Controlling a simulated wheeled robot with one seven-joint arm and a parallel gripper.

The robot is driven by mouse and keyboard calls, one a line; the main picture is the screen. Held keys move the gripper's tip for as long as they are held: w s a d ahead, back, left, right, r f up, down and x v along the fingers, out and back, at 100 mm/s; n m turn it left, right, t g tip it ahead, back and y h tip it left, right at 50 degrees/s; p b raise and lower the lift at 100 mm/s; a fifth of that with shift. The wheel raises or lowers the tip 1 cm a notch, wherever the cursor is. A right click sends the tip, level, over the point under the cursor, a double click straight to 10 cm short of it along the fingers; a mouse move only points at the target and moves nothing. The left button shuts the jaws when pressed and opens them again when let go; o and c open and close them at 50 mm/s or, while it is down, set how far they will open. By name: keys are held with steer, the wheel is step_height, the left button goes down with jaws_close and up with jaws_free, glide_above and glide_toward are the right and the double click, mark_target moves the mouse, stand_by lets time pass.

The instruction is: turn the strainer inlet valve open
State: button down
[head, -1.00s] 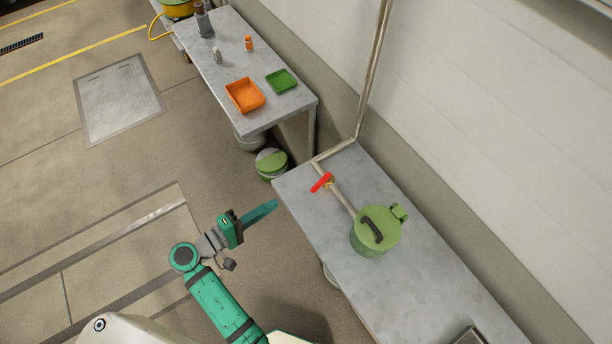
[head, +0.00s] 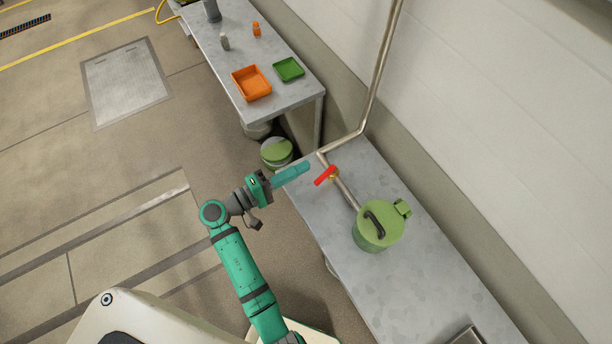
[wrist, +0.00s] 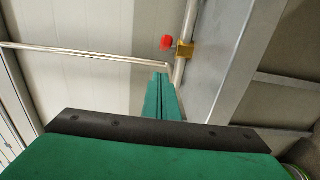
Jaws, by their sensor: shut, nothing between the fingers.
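The strainer (head: 372,230) is a green lidded pot with a black handle, standing on the near metal bench. A pipe runs from it to the inlet valve, which has a red lever (head: 325,175) on a brass body (head: 334,176). The lever lies across the pipe at an angle. In the wrist view the red lever (wrist: 167,43) shows end-on beside the brass body (wrist: 186,49). My gripper (head: 306,168) is shut and empty, its teal fingers over the bench's left edge, pointing at the lever, a short gap apart. The closed fingers also show in the wrist view (wrist: 158,78).
The near bench (head: 420,285) is mostly clear. The pipe (head: 376,80) rises along the wall behind it. A farther bench (head: 285,106) holds an orange tray (head: 251,83), a green tray (head: 288,69) and small bottles. A green-lidded bucket (head: 276,152) stands on the floor between.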

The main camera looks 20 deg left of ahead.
mark_target(325, 175)
steer(key=shift+s+d, duration=0.45)
steer(key=shift+d, duration=0.3)
steer(key=shift+s+d, duration=0.4)
steer(key=shift+d, duration=0.3)
steer(key=shift+w, duration=0.1)
